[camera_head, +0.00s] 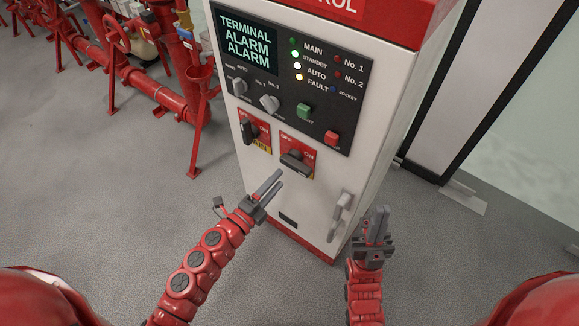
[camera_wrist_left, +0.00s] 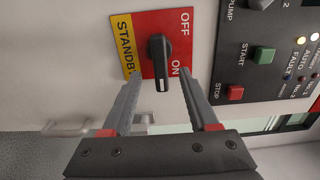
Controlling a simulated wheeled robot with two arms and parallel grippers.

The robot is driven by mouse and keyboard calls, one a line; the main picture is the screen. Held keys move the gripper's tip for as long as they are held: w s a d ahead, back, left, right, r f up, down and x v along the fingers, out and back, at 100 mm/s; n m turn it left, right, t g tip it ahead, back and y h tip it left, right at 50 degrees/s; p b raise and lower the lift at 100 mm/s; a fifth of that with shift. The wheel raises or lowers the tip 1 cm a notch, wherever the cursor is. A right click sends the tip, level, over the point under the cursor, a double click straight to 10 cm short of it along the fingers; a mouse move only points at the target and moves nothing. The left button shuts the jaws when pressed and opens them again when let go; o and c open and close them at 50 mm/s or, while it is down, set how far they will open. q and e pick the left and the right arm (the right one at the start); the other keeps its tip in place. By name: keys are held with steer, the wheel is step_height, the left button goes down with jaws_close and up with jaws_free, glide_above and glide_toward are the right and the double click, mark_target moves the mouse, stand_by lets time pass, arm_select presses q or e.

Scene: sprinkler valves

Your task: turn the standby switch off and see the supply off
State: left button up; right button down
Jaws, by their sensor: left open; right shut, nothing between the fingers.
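The standby switch (camera_wrist_left: 158,58) is a black handle on a red plate with a yellow STANDBY strip. Its handle points toward the ON mark, away from OFF. In the head view this switch (camera_head: 297,161) is the right one of two on the white cabinet, its handle lying about level. My left gripper (camera_head: 278,177) is open just below it. In the left wrist view its fingers (camera_wrist_left: 158,88) stand on either side of the handle's end, with visible gaps. My right gripper (camera_head: 379,210) is shut and empty at the cabinet's lower right. The STANDBY lamp (camera_head: 295,54) glows green.
Another black switch (camera_head: 250,130) sits left of the standby switch. The display (camera_head: 248,40) reads TERMINAL ALARM ALARM. Green (camera_head: 304,111) and red (camera_head: 332,138) buttons are above. A door handle (camera_head: 340,215) sticks out near my right gripper. Red pipework (camera_head: 150,88) stands at left.

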mark_target(290, 167)
arm_select(q)
steer(key=x, duration=0.6)
steer(key=shift+w+d, duration=0.15)
steer(key=shift+d, duration=0.05)
steer(key=shift+c, duration=0.3)
jaws_close()
stand_by(0.9)
